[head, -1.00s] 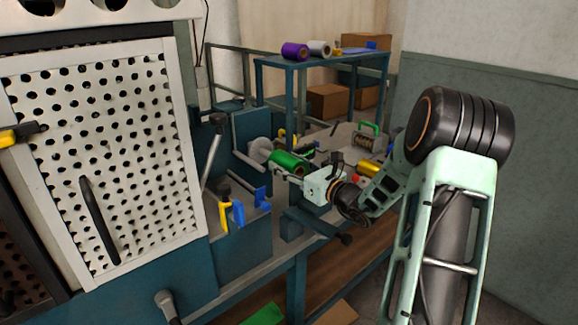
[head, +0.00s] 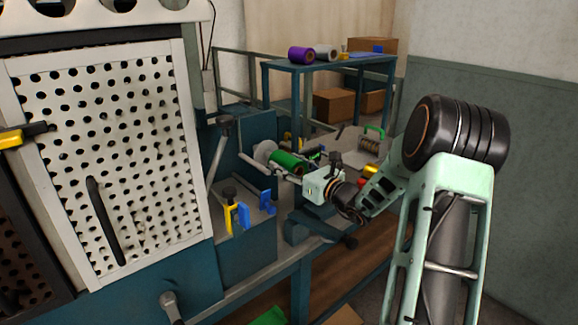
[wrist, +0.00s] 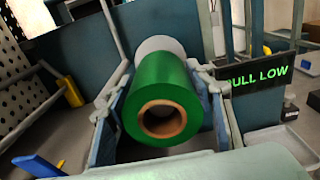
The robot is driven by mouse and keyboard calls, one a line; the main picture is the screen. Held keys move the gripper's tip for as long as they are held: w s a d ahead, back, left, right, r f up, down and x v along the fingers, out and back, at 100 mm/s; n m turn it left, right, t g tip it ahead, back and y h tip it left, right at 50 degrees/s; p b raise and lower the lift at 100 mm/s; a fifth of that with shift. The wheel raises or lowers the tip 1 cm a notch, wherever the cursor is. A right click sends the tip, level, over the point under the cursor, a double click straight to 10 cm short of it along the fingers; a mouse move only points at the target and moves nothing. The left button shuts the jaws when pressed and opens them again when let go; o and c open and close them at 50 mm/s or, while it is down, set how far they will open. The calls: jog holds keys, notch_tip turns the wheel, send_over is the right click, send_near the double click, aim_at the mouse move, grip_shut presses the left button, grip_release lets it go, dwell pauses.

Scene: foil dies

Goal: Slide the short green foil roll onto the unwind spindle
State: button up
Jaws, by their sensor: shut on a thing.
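The short green foil roll (head: 286,160) is in my gripper (head: 294,168), at the machine's side. In the wrist view the green roll (wrist: 166,85) lies between my two fingers, its open cardboard core facing the camera. A pale round flange (head: 265,149) stands close behind the roll's far end. The flange also shows above the roll in the wrist view (wrist: 158,44), roughly in line with it. The unwind spindle's shaft is not visible; the roll hides it or it lies inside the core. I cannot tell whether the roll touches the flange.
A perforated white panel (head: 115,150) stands at the left. Yellow and blue clamps (head: 238,214) sit in front of the spindle area. A back table (head: 283,67) holds a purple roll (head: 301,55) and a silver roll (head: 325,52). A dark sign (wrist: 262,76) with green letters stands right of the roll.

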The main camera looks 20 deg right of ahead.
aim_at(279, 159)
jog(key=shift+b+x, duration=0.3)
jog(key=shift+x, duration=1.8)
jog(key=o, duration=1.5)
jog(key=shift+r, duration=0.1)
jog(key=shift+s, duration=0.15)
jog(key=v, duration=1.1)
jog(key=shift+s+d, duration=0.15)
jog(key=shift+s, duration=0.2)
